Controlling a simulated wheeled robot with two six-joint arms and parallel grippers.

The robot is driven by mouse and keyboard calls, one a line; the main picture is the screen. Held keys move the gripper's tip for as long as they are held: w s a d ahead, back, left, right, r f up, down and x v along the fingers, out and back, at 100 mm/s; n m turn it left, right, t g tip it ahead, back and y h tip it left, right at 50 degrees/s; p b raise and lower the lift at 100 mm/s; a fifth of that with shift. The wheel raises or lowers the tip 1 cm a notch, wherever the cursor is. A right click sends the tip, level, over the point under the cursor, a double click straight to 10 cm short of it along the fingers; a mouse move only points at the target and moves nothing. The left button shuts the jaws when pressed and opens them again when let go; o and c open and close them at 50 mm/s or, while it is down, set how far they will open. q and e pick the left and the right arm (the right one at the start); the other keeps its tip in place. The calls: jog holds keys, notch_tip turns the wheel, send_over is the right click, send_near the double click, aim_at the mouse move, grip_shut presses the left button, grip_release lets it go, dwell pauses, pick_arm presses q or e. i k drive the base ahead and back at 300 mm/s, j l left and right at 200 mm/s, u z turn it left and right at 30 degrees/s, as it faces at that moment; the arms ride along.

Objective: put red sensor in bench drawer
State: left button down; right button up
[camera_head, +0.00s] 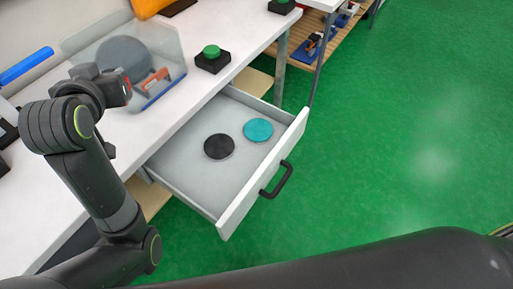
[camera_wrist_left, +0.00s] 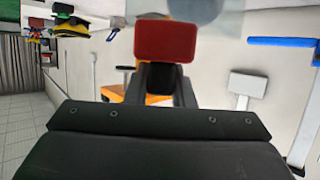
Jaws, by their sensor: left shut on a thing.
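My left gripper (camera_head: 112,86) is shut on the red sensor and holds it above the white bench top, left of the open drawer. In the head view only a small red strip of the sensor (camera_head: 127,83) shows at the fingertips. In the left wrist view the red sensor (camera_wrist_left: 165,40) is a red block at the end of the two dark fingers (camera_wrist_left: 160,82). The bench drawer (camera_head: 222,188) is pulled out, grey inside, with a black handle on its front. My right gripper is not in view.
A black disc (camera_head: 219,146) and a teal disc (camera_head: 258,130) lie in the drawer, with bare floor around them. A clear bin (camera_head: 170,88) stands on the bench (camera_head: 150,125) beside my gripper. A green button on a black base (camera_head: 212,58) sits behind the drawer.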

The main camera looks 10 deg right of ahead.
aim_at(217, 176)
jog(key=k+j+z, duration=0.1)
jog(key=z, duration=0.35)
jog(key=k+j+z, duration=0.1)
jog(key=z, duration=0.3)
jog(key=k+j+z, duration=0.1)
jog(key=z, duration=0.35)
jog(key=k+j, duration=0.1)
jog(key=k, duration=0.1)
